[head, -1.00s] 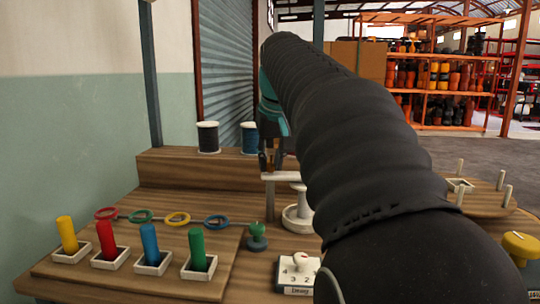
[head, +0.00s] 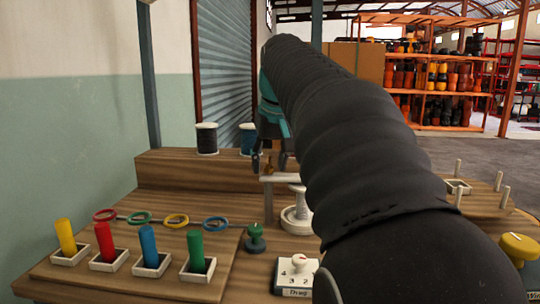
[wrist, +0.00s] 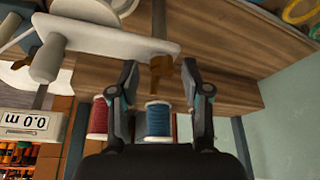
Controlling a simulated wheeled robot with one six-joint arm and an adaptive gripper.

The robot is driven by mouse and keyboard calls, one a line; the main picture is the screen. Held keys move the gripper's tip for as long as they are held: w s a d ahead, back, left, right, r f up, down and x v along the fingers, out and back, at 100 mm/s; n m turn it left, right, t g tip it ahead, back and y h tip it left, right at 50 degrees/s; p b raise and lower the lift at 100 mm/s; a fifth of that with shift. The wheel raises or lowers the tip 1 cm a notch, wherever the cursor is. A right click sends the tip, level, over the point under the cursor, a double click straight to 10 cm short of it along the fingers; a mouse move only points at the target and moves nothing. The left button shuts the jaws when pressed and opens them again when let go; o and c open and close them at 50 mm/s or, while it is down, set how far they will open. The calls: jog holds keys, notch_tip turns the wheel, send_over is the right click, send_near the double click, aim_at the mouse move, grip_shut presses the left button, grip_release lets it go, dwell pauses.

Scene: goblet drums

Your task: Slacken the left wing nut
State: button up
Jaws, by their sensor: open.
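A small brown-orange wing nut (wrist: 160,68) sits at one end of a pale crossbar (wrist: 105,37), beside a thin post, in the wrist view. The head view shows this end of the crossbar (head: 279,178) on its post, with the nut a small brown bit (head: 269,160) just above it. My gripper (wrist: 159,64) is open, its two dark fingers on either side of the nut, with a gap visible on each side. In the head view my gripper (head: 270,164) is just above the crossbar's left end. My arm hides the bar's other end, so no second wing nut shows.
A ribbed white spool stand (head: 297,205) stands beside the post. Dark (head: 207,139) and blue (wrist: 158,120) thread spools stand on the raised ledge behind. A green knob (head: 255,237), a numbered Drag dial (head: 297,275) and coloured pegs occupy the front left bench.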

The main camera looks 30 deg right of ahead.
jog(key=v, duration=1.2)
dwell(0.3)
